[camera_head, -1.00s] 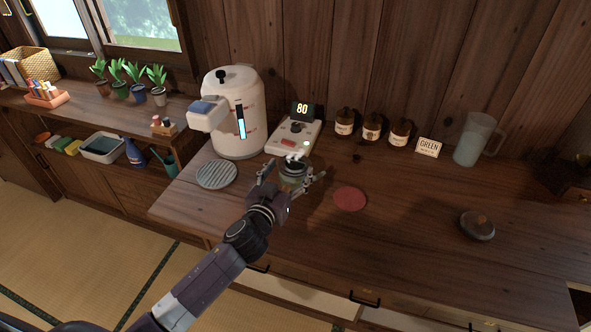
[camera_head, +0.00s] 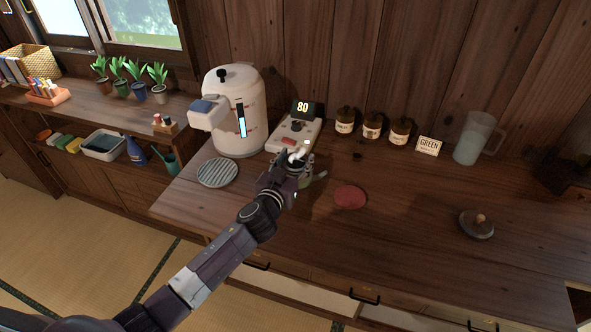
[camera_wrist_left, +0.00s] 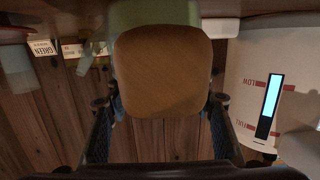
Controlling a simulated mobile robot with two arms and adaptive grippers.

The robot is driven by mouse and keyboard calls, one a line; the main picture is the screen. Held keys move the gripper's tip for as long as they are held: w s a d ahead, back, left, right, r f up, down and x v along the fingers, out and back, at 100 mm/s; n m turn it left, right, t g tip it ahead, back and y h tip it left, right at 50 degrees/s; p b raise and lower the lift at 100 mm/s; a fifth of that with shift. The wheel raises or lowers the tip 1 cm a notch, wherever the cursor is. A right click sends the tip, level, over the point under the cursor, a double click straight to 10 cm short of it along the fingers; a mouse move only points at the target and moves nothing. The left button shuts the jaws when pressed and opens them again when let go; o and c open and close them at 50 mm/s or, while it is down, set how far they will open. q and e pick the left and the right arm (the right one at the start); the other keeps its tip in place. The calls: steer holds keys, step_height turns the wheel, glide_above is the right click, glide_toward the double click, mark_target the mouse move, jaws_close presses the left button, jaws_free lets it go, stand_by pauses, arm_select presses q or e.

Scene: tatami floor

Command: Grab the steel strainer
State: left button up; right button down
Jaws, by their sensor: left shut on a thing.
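My left gripper (camera_head: 291,163) is over the counter in front of the white scale-like device. I cannot tell whether the strainer is clear of the pot. My right gripper is not in view.
A white water dispenser (camera_head: 236,105) and the device with an "80" display (camera_head: 294,134) stand close behind. A striped round mat (camera_head: 217,173), a red disc (camera_head: 350,197) and a knobbed lid (camera_head: 477,225) lie on the counter. Jars (camera_head: 372,125) and a jug (camera_head: 474,138) stand along the wall.

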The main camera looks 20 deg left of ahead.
arm_select(q)
steer(key=shift+s+f, duration=0.1)
steer(key=shift+f, duration=0.2)
steer(key=shift+c, duration=1.1)
